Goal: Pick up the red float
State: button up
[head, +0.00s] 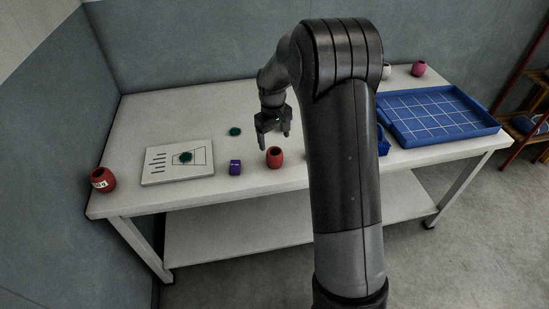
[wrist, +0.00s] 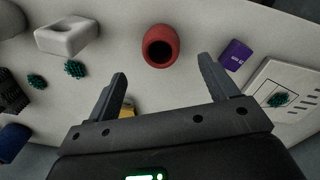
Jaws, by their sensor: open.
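A red, barrel-shaped float (head: 275,158) with a dark hole in its top stands upright near the table's front edge. In the wrist view the red float (wrist: 172,57) lies just beyond the gap between my fingertips. My gripper (head: 274,138) is open, points down and hangs above the table close to the float. In the wrist view my gripper (wrist: 163,72) has nothing between its fingers. Another red float (head: 103,181) with a white label stands at the table's left corner. A pinkish-red one (head: 419,68) stands at the back right.
A purple box (head: 235,167) stands just left of the near float. A white board (head: 160,170) with a green tangle (head: 186,157) lies farther left. Another green tangle (head: 235,131) lies behind. A blue gridded tray (head: 488,128) fills the right. My arm hides the table's middle.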

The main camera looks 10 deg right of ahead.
aim_at(275, 152)
notch_tip(275, 152, down, 10)
jog(key=shift+w+d+r, duration=0.1)
jog(key=shift+r, duration=0.1)
jog(key=c, duration=1.1)
